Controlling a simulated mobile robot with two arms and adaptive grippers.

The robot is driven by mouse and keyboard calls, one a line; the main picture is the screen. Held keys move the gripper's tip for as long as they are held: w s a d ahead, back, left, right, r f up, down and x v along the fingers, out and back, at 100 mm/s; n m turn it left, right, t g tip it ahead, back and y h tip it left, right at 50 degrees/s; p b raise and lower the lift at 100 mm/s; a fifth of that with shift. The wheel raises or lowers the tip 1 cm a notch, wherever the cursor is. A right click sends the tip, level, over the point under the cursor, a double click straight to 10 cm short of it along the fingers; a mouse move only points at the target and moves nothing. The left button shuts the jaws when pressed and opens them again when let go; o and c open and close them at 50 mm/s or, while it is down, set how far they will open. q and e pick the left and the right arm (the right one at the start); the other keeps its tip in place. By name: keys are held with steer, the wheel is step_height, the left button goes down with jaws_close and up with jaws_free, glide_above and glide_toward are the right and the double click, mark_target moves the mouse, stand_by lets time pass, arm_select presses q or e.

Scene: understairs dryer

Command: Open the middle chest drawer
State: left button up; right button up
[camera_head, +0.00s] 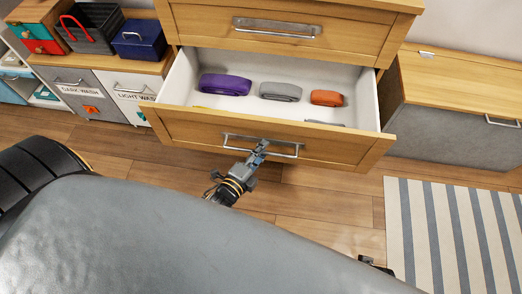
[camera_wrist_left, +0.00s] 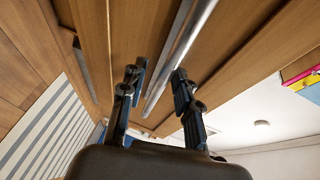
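The wooden chest's drawer (camera_head: 200,128) below a closed upper drawer (camera_head: 220,22) stands pulled well out. Inside lie a purple roll (camera_head: 226,84), a grey roll (camera_head: 281,91) and an orange roll (camera_head: 327,97). My left gripper (camera_head: 258,153) is at the metal bar handle (camera_head: 285,151) on the drawer front. In the left wrist view, the bar (camera_wrist_left: 182,50) passes between its two fingers (camera_wrist_left: 160,82), nearer the right one, with a gap to the left one. A small dark part at the lower right, seemingly my right gripper (camera_head: 375,264), is mostly hidden.
A low cabinet (camera_head: 95,72) with dark wash and light wash doors stands left, carrying a dark basket (camera_head: 90,27) and a blue box (camera_head: 139,40). A grey chest with a wooden top (camera_head: 460,78) stands right. A striped rug (camera_head: 450,225) lies on the floor.

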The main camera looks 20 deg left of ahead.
arm_select(q)
steer(key=v, duration=1.2)
steer(key=shift+f, duration=0.15)
stand_by(0.3)
